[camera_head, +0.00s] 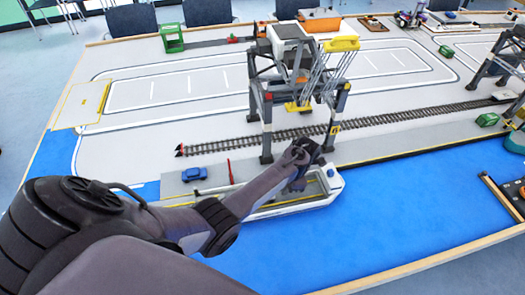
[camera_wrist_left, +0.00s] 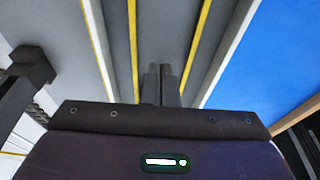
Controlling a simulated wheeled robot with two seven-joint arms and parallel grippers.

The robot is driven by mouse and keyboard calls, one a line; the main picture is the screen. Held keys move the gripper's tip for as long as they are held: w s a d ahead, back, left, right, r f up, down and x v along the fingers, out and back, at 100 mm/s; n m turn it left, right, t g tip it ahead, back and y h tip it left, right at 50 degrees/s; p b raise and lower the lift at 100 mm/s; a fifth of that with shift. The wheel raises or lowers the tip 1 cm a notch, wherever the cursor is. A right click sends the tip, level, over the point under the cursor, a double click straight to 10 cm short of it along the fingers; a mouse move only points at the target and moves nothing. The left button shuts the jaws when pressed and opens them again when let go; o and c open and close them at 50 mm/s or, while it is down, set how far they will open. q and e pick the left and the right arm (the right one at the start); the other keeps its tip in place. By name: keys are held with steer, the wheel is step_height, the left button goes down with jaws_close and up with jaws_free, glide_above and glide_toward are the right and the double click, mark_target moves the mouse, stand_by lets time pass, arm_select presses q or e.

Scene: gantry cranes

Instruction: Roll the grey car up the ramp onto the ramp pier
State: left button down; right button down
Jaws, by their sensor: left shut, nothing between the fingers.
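My left gripper (camera_head: 304,165) reaches from the left over the deck of a white-hulled boat (camera_head: 318,196) at the quay. In the left wrist view its two dark fingers (camera_wrist_left: 160,85) are together and empty, above a grey surface with yellow lines. I cannot pick out the grey car in either view; my left arm hides part of the boat and quay. I cannot tell for sure which structure is the ramp pier; a dark pier-like piece with a wooden edge (camera_head: 500,199) stands at the right edge. My right gripper is not in view.
A blue car (camera_head: 194,174) stands on the grey quay left of my gripper. A tall gantry crane (camera_head: 266,120) straddles the rail track (camera_head: 400,117) just behind the gripper. Blue water (camera_head: 400,215) lies open to the right. A green frame (camera_head: 172,38) stands far left.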

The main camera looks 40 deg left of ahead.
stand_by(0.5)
arm_select(q)
steer(key=shift+s+a+r+p, duration=0.1)
steer(key=shift+s+a+p, duration=0.4)
steer(key=shift+p, duration=0.25)
steer(key=shift+s+a+p, duration=1.5)
steer(key=shift+s+p, duration=0.2)
steer(key=shift+p, duration=0.2)
steer(key=shift+s+a+p, duration=1)
steer(key=shift+s, duration=0.1)
steer(key=shift+s+a+p, duration=0.5)
steer(key=shift+s+a, duration=0.45)
steer(key=shift+s, duration=0.15)
steer(key=shift+s+a, duration=0.8)
steer(key=shift+s, duration=0.15)
steer(key=shift+s+a, duration=2.1)
steer(key=shift+s, duration=0.25)
steer(key=shift+s+a, duration=2.15)
steer(key=shift+s, duration=0.2)
steer(key=shift+s+a, duration=2.1)
steer(key=shift+s, duration=0.25)
steer(key=shift+w+d, duration=0.15)
